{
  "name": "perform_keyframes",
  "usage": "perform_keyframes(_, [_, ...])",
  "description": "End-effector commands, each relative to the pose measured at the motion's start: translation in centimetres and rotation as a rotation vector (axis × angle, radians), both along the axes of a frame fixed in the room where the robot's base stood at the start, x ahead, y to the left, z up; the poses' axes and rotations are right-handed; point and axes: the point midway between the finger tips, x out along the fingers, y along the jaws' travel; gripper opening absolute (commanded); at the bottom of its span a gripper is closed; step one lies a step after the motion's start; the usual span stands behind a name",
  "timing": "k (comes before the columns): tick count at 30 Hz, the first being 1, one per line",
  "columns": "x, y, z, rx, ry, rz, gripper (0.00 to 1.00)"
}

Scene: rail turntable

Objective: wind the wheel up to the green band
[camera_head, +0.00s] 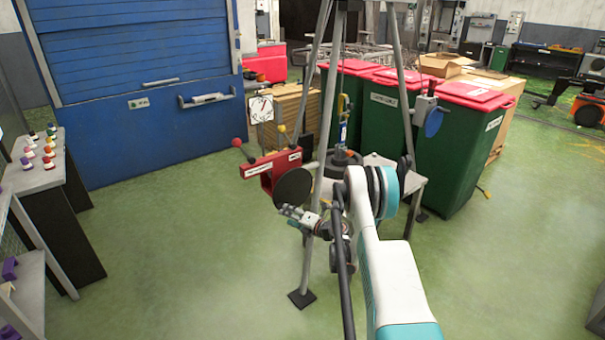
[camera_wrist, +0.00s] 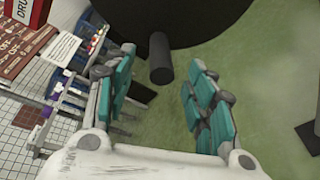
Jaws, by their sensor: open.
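The wheel is a black disc (camera_head: 293,188) on the near side of a red housing (camera_head: 265,171) with white labels, mounted on a tripod stand. In the wrist view the dark wheel (camera_wrist: 210,18) fills the top, with a short black peg handle (camera_wrist: 160,60) sticking out toward me. My gripper (camera_wrist: 162,95) is open and empty, its teal-padded fingers on either side of the space just below the peg. In the head view my gripper (camera_head: 297,214) is just below the wheel. A white dial (camera_head: 261,109) stands above the housing; I cannot make out a green band on it.
Tripod legs (camera_head: 307,262) stand close beside my gripper. A bench with small coloured knobs (camera_head: 30,178) is at left. The green floor in front is clear.

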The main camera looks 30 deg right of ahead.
Motion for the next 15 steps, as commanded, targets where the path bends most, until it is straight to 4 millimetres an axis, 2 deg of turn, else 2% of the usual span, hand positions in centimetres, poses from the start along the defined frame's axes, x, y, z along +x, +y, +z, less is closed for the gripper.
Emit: perform_keyframes(15, [-3.8, -0.4, 0.0, 0.001, 0.001, -0.002, 0.5])
